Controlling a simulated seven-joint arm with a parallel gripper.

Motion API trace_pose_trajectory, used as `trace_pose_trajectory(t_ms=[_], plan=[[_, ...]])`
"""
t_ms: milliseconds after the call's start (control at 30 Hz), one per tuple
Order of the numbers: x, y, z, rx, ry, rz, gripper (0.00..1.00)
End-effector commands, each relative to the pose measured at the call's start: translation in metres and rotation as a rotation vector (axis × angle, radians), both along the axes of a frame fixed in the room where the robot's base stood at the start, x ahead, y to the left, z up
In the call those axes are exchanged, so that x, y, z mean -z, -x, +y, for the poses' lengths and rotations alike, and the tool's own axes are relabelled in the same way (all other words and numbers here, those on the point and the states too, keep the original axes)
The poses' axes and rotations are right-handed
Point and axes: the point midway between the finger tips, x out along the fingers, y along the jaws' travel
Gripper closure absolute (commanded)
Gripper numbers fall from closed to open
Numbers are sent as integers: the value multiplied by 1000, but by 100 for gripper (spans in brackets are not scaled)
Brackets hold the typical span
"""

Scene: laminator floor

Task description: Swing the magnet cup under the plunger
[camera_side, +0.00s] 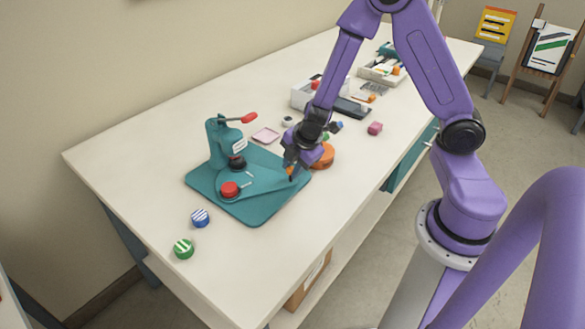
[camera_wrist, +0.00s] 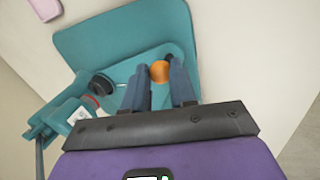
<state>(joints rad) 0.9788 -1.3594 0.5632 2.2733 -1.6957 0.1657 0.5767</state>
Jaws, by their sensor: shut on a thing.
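The teal press (camera_side: 220,140) stands on its teal base plate (camera_side: 262,208), with a red-tipped lever at the top. Its dark plunger (camera_side: 237,162) hangs from the head and also shows in the wrist view (camera_wrist: 102,84). A round cup with a red top (camera_side: 229,189) sits on the lighter teal swing plate (camera_side: 260,180), beside the plunger and not under it. Which cup is the magnet one I cannot tell. My gripper (camera_side: 291,172) is low over the plate's right end. In the wrist view its fingers (camera_wrist: 160,68) are shut around an orange knob (camera_wrist: 160,72).
A blue-striped disc (camera_side: 200,218) and a green-striped disc (camera_side: 184,249) lie near the front edge. A pink tray (camera_side: 265,135) lies behind the press. Boxes stand farther back.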

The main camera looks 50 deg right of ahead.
Motion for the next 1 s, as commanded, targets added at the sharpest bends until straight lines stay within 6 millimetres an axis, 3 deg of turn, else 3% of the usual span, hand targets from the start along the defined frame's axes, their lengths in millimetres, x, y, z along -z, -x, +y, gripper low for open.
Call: trace_pose_trajectory(t_ms=[900, 933, 1000], plan=[[-1, -7, -5, -100, -2, -4, 100], [-1, -7, -5, -100, -2, -4, 67], [-1, -7, -6, -99, -1, -4, 48]])
